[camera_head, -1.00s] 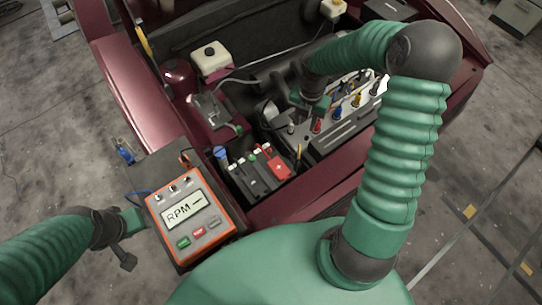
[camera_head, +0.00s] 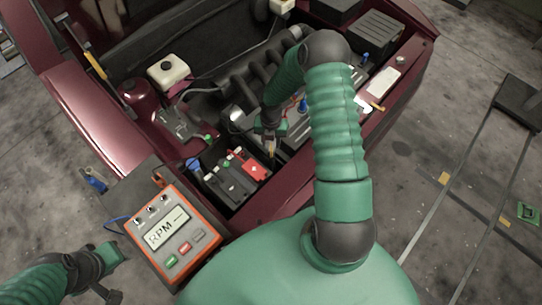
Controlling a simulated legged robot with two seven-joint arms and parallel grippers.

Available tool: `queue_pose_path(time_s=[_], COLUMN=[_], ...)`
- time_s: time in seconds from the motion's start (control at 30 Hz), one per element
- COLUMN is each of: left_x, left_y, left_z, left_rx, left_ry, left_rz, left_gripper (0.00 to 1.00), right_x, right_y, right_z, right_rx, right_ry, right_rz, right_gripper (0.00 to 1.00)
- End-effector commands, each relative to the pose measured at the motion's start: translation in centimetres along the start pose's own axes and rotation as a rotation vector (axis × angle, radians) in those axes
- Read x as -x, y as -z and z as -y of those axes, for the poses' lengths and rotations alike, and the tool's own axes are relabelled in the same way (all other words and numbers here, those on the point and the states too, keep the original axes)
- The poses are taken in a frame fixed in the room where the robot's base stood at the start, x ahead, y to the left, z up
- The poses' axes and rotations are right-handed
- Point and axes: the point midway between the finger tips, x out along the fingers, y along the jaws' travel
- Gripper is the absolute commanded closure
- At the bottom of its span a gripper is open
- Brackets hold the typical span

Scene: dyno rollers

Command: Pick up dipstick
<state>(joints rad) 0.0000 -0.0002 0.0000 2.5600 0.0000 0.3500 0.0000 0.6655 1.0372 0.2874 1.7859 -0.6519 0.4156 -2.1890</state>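The dipstick (camera_head: 271,148) appears as a small, thin yellow-orange piece standing beside the battery in the engine bay. My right gripper (camera_head: 270,131) is above it, pointing down, with its green fingers apart. The dipstick's top lies just under or between the fingers; I cannot tell whether they touch. Its lower part is hidden in the bay. My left gripper (camera_head: 112,256) is at the lower left, beside the orange RPM meter, away from the dipstick. Its finger opening is not clear.
The battery (camera_head: 231,184) with a red terminal cover sits left of the dipstick. The orange RPM meter (camera_head: 172,240) rests at the car's front edge.

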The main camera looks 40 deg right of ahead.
Motion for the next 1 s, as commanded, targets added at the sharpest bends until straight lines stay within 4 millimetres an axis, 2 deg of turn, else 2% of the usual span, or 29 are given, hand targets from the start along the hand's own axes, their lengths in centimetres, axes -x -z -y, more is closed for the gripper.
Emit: queue_pose_path(time_s=[0.1,0.33,0.6,1.0], left_x=[0.16,0.11,0.11,0.11], left_y=[0.03,0.02,0.02,0.02], left_z=[0.0,0.0,0.0,0.0], left_rx=[0.0,0.0,0.0,0.0], left_ry=[0.0,0.0,0.0,0.0], left_rz=[0.0,0.0,0.0,0.0], left_gripper=[0.64,0.64,0.64,0.64], right_x=[-1.47,-1.68,-1.65,-1.65], right_y=[0.01,-0.02,-0.02,0.0], right_z=[-0.15,-0.1,-0.12,-0.17], right_rx=[0.003,0.001,0.001,0.001], right_ry=[-0.001,-0.001,-0.001,-0.002], right_rz=[0.0,0.001,0.001,0.001], right_gripper=[0.66,0.67,1.0,1.0])
